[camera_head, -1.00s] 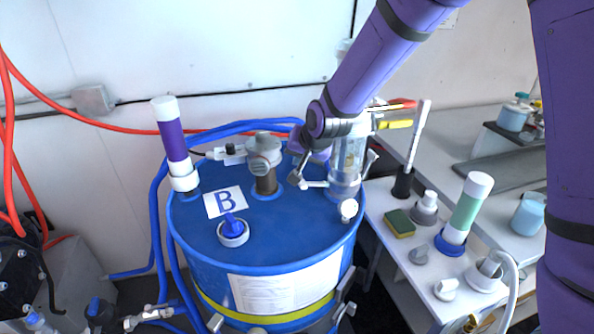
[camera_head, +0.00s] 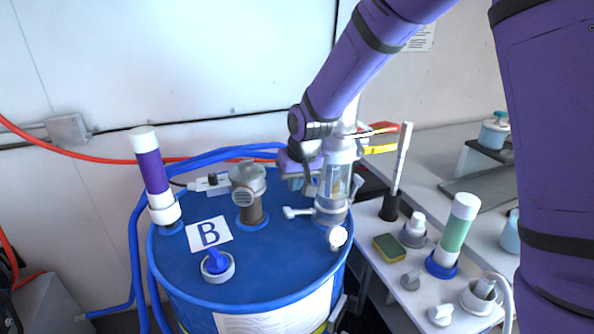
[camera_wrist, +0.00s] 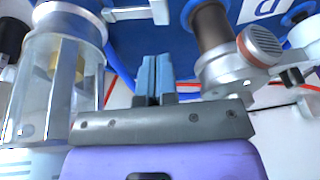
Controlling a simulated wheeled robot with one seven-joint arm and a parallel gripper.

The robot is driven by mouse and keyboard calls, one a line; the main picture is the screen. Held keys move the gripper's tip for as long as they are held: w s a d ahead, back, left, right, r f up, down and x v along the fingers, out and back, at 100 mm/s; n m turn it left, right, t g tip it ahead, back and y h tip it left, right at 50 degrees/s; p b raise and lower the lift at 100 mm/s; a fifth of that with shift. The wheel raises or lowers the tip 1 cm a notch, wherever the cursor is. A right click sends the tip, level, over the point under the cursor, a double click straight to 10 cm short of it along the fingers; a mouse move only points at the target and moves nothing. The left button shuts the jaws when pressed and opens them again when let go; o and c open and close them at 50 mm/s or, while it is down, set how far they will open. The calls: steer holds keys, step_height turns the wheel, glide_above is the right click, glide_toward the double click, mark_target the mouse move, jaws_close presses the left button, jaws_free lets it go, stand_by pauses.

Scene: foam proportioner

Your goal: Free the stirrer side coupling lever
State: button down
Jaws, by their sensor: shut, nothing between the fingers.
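A clear-walled cylinder coupling (camera_head: 335,185) stands upright on the blue drum's lid. A pale lever (camera_head: 298,212) sticks out to the left at its base, and another lever (camera_head: 356,184) stands tilted up on its right. I cannot tell which is the stirrer side lever. My gripper (camera_head: 310,188) is beside the cylinder's left side, above the left lever. In the wrist view my gripper (camera_wrist: 154,80) is shut and empty, its blue-grey fingers together. The clear cylinder (camera_wrist: 55,85) is left of them, and a pale lever (camera_wrist: 135,13) lies beyond the fingertips, apart from them.
A brown pipe with a grey head (camera_head: 248,192) stands left of my gripper. The drum lid (camera_head: 275,265) also bears a blue-and-white cap (camera_head: 218,264) and a purple-banded tube (camera_head: 154,178). A side table at right holds a sponge (camera_head: 389,247) and several fittings.

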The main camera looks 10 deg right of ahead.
mark_target(286, 212)
steer(key=x, duration=0.5)
steer(key=shift+s+a+f, duration=0.2)
steer(key=shift+s+f, duration=0.1)
steer(key=shift+f, duration=0.1)
steer(key=shift+a+f, duration=0.15)
steer(key=shift+f, duration=0.6)
steer(key=shift+s+a+f, duration=0.1)
steer(key=shift+a+f, duration=0.15)
steer(key=shift+f, duration=0.35)
steer(key=shift+s+f, duration=0.15)
steer(key=shift+f, duration=0.1)
steer(key=shift+a+r, duration=0.1)
